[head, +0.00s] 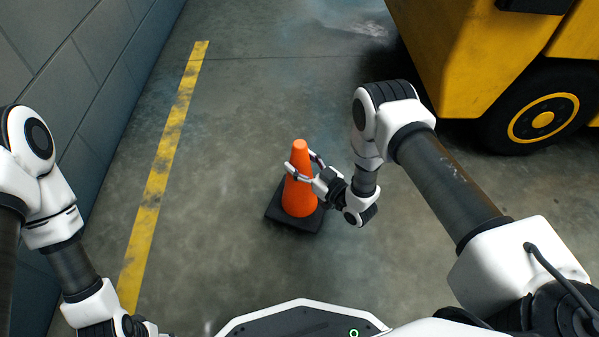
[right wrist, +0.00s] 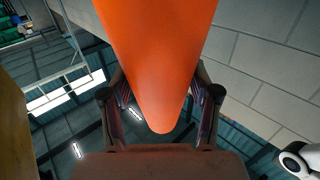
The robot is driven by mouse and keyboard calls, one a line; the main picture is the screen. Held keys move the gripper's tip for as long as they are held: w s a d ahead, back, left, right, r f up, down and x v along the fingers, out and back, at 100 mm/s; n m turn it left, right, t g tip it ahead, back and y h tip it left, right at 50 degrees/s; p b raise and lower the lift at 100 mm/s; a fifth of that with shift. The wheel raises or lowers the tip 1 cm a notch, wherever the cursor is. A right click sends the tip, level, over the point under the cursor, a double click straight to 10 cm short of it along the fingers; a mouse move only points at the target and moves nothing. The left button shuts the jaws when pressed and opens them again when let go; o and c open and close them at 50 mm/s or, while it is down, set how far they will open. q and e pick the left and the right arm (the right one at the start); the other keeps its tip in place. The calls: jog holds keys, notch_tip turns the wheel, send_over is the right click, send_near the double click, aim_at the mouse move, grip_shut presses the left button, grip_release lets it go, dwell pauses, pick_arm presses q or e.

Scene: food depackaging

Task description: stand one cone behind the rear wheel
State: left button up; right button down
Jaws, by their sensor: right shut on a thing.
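An orange cone (head: 299,195) with a black square base (head: 292,222) stands upright in the middle of the head view. Its base looks to be on the floor or very close to it; I cannot tell which. My right gripper (head: 301,166) is shut on the upper part of the cone, one finger on each side. In the right wrist view the cone (right wrist: 157,60) fills the space between the two fingers (right wrist: 160,115). A wheel (head: 543,117) with a yellow hub, on a yellow vehicle (head: 455,50), is at the upper right. My left gripper (head: 145,327) is partly cut off at the bottom edge.
A grey block wall (head: 85,75) runs along the left. A worn yellow line (head: 165,165) lies on the floor beside it. The concrete floor (head: 260,95) between the line and the vehicle is otherwise clear.

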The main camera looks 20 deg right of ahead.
jog(key=shift+w+a+f, duration=0.1)
jog(key=shift+w, duration=0.3)
notch_tip(320, 180, down, 4)
jog(key=b, duration=0.3)
jog(key=shift+r, duration=0.4)
jog(key=shift+f, duration=0.2)
jog(key=shift+c, duration=1.3)
grip_release()
jog(key=shift+r, duration=0.15)
